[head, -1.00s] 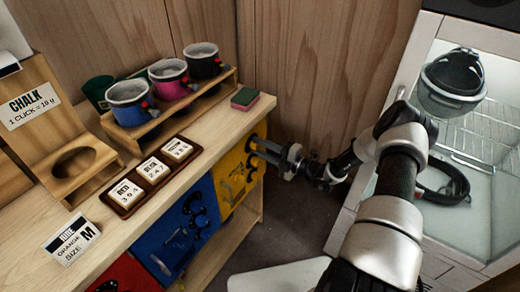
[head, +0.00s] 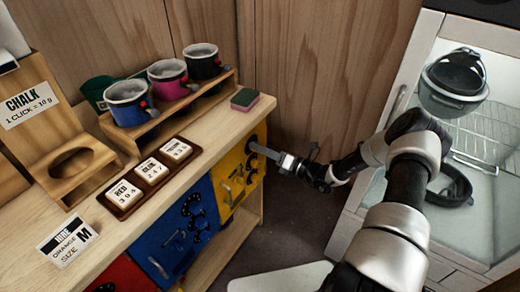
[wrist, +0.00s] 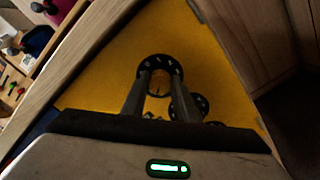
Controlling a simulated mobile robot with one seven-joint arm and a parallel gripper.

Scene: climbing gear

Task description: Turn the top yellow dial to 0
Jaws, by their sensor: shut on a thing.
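The yellow panel (head: 230,172) is the front of a cabinet under the wooden counter. In the wrist view, the top yellow dial (wrist: 160,68) is a black ring with white marks and a knob at its centre. My gripper (wrist: 158,84) has its two fingers on either side of that knob and is shut on it. A second black dial (wrist: 188,106) sits lower on the panel, partly behind a finger. I cannot read the dial's setting.
A blue panel (head: 172,232) with several dials and a handle is left of the yellow one. A tray of number blocks (head: 150,175), mugs (head: 170,80) and a sponge (head: 244,99) sit on the counter. An open-topped white cabinet (head: 415,100) stands at right.

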